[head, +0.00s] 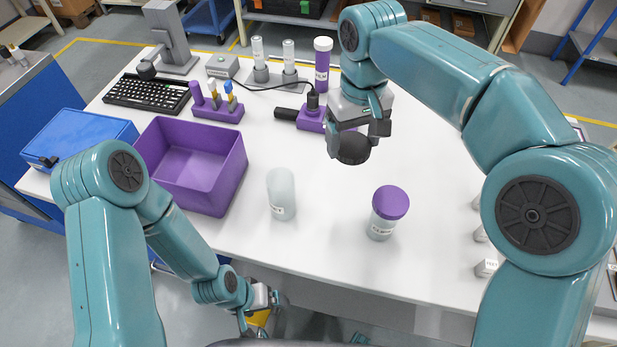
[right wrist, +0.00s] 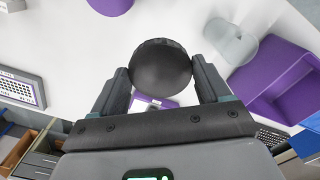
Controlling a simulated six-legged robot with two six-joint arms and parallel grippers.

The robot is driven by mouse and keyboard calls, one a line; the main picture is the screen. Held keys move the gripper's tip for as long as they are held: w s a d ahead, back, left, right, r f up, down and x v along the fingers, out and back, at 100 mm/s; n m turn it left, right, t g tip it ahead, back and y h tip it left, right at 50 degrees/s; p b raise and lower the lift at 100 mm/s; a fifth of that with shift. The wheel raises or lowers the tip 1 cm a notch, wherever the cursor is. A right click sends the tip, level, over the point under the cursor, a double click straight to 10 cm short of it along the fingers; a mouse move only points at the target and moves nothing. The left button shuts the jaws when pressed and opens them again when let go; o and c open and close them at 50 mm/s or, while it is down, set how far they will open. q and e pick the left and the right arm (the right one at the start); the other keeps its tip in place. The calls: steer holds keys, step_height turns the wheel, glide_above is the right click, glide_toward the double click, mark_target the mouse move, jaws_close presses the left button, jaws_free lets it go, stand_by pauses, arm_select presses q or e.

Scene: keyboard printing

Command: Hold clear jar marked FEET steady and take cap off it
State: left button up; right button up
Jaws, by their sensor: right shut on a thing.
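A clear, frosted jar (head: 281,196) stands upright and open on the white table, right of the purple bin; its small label is too small to read. It also shows in the right wrist view (right wrist: 230,42). My right gripper (head: 354,140) is shut on a round black cap (head: 353,149), held above the table, up and to the right of the open jar and apart from it. The cap sits between both fingers in the right wrist view (right wrist: 161,68). My left gripper (head: 260,304) is low at the table's front edge, away from the jar; its fingers are unclear.
A second jar (head: 381,228) with a purple lid (head: 390,202) stands right of the open one. The purple bin (head: 218,188) is at left. A keyboard (head: 147,93), purple racks (head: 216,110) and capped tubes line the back. Small labelled blocks (head: 486,268) stand at right.

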steer(key=shift+a, duration=0.1)
steer(key=b, duration=0.1)
glide_above(342, 207)
step_height(342, 207, down, 15)
steer(key=shift+r, duration=0.1)
steer(key=shift+w+f, duration=0.1)
steer(key=shift+f, duration=0.25)
step_height(342, 207, down, 4)
steer(key=shift+r, duration=0.2)
steer(key=shift+f, duration=0.25)
